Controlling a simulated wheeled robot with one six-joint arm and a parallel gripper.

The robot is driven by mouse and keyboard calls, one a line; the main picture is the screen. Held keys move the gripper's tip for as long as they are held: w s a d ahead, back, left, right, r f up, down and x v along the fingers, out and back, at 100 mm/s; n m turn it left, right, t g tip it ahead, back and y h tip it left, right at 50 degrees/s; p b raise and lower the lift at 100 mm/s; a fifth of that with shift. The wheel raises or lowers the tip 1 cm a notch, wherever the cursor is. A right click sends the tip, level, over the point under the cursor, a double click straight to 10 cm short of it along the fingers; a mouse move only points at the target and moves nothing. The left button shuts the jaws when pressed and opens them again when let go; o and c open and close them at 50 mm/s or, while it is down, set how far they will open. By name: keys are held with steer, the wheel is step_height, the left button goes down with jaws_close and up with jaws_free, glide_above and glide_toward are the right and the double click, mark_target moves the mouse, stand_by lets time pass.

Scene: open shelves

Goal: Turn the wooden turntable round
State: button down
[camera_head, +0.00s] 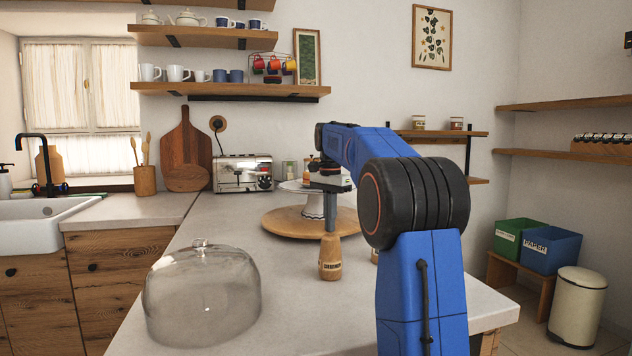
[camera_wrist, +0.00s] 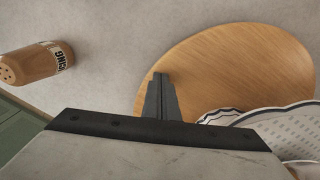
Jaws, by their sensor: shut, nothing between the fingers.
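The wooden turntable (camera_head: 285,224) is a round, flat wooden disc on the counter, with a white cake stand (camera_head: 313,207) on it. My gripper (camera_head: 330,228) points down at the turntable's near right side, its narrow fingers shut and empty. In the wrist view the gripper (camera_wrist: 159,78) shows over the rim area of the turntable (camera_wrist: 235,65). I cannot tell whether the fingertips touch it. The cake stand's scalloped plate (camera_wrist: 275,128) covers part of the disc at lower right. My arm hides the turntable's right part in the head view.
A labelled wooden shaker (camera_head: 330,262) stands close in front of my gripper; it also shows in the wrist view (camera_wrist: 35,64), apart from the fingers. A glass dome (camera_head: 202,298) stands at the front left. A toaster (camera_head: 240,174) is behind.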

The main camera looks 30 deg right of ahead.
steer(key=shift+w+a, duration=0.15)
steer(key=shift+a, duration=0.4)
steer(key=shift+w+a, duration=0.2)
steer(key=shift+a, duration=0.35)
steer(key=shift+r, duration=2.5)
